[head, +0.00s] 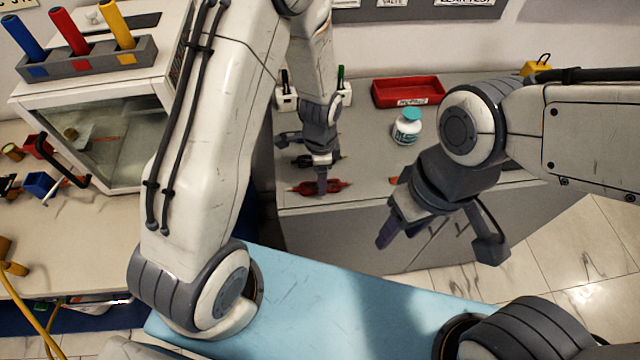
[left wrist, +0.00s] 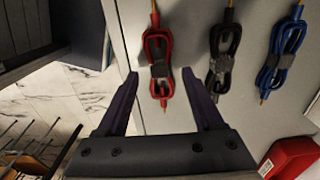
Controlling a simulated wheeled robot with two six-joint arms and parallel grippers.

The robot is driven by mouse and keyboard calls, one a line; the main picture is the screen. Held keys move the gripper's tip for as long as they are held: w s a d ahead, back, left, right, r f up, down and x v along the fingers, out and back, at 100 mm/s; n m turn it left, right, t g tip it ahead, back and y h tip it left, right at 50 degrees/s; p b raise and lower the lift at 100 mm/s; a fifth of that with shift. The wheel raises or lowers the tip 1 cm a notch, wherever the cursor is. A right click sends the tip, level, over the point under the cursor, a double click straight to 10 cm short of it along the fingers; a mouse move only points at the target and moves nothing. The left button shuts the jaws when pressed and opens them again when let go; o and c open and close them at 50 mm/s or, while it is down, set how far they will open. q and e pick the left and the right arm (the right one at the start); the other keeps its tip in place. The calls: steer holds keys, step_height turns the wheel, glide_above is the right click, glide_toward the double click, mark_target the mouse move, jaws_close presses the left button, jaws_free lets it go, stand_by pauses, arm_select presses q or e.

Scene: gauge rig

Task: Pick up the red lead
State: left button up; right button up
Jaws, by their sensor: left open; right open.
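The red lead (head: 335,187) is a coiled bundle lying on the grey bench near its front edge; it also shows in the left wrist view (left wrist: 158,49), with a dark band around its middle. My left gripper (left wrist: 161,76) is open, its two dark purple fingers apart on either side of the red lead's near part in that view. In the head view the left gripper (head: 322,178) is over the red lead and hides part of it. Contact cannot be told. My right gripper (head: 403,232) is open and empty in front of the bench, away from the lead.
A black lead (left wrist: 224,62) and a blue lead (left wrist: 285,52) lie beside the red one. A red tray (head: 408,92) and a white bottle with a teal cap (head: 407,127) stand on the bench. A white cabinet (head: 75,105) stands at left.

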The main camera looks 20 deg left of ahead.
arm_select(q)
step_height(320, 180, down, 2)
jaws_close()
steer(key=shift+r, duration=0.1)
steer(key=shift+r, duration=0.4)
steer(key=r, duration=0.2)
steer(key=d+r, duration=0.1)
steer(key=shift+r+b, duration=0.35)
steer(key=d+r+b, duration=0.1)
steer(key=d+r, duration=0.5)
steer(key=d, duration=0.4)
steer(key=shift+s+d+r, duration=0.2)
steer(key=shift+s+d, duration=0.05)
steer(key=shift+d, duration=0.1)
